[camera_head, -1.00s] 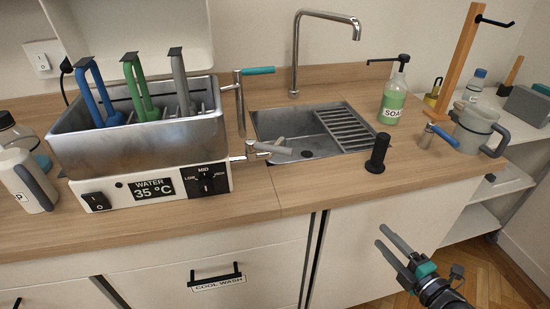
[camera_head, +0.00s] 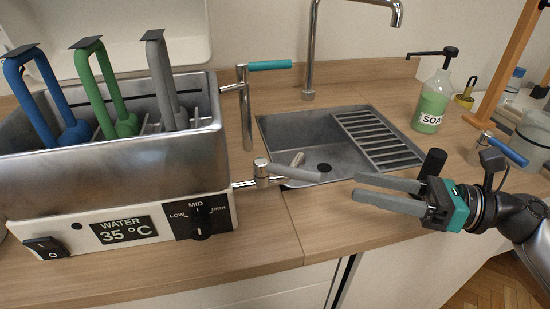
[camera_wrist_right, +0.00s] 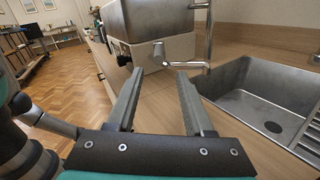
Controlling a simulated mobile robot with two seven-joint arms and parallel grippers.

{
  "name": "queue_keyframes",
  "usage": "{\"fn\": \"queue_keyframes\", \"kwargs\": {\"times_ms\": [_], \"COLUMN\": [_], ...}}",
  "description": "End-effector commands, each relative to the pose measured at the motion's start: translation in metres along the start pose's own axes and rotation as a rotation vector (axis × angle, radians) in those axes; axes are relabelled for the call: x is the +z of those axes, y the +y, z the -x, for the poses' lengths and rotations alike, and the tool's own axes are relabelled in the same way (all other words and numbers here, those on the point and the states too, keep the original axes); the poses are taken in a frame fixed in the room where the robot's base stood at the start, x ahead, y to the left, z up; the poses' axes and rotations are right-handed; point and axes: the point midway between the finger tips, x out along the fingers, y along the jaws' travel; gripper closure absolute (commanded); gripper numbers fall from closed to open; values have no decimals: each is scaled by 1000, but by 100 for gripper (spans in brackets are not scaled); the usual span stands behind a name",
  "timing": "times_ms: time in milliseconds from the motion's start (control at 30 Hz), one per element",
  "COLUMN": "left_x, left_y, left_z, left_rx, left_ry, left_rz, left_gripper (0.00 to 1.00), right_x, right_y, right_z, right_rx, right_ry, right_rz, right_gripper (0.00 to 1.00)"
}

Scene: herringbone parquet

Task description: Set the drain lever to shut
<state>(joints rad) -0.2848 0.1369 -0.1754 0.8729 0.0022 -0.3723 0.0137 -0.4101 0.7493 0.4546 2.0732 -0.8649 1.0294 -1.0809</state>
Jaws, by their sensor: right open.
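The drain lever (camera_head: 292,171) is a grey handle on the metal valve at the lower right side of the water bath (camera_head: 110,170). It points right, toward the sink, across the line of the outlet pipe or nearly along it; I cannot tell exactly. In the right wrist view the lever (camera_wrist_right: 185,64) shows just beyond the fingertips. My right gripper (camera_head: 358,187) is open and empty over the counter, to the right of the lever and apart from it, fingers pointing left. It also shows in the right wrist view (camera_wrist_right: 160,74). My left gripper is out of view.
A teal-handled lever (camera_head: 268,65) tops an upright pipe behind the drain valve. The sink (camera_head: 290,135) lies behind my right gripper. A black cylinder (camera_head: 432,162) stands beside my right gripper, partly hidden. The soap bottle (camera_head: 432,100) and a blue-handled lever (camera_head: 508,152) are farther right.

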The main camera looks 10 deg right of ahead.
Motion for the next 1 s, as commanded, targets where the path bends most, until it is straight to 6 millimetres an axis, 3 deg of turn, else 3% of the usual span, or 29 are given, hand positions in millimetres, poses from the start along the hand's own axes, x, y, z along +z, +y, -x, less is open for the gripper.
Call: {"fn": "queue_keyframes", "kwargs": {"times_ms": [533, 1000], "left_x": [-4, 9], "left_y": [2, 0], "left_z": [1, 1], "left_rx": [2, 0], "left_ry": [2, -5], "left_rz": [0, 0], "left_gripper": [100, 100], "right_x": [2, 2], "right_y": [0, 0], "right_z": [-77, -137], "right_rx": [2, 0], "right_ry": [-3, -5], "right_rz": [0, -3], "right_gripper": [48, 48]}}
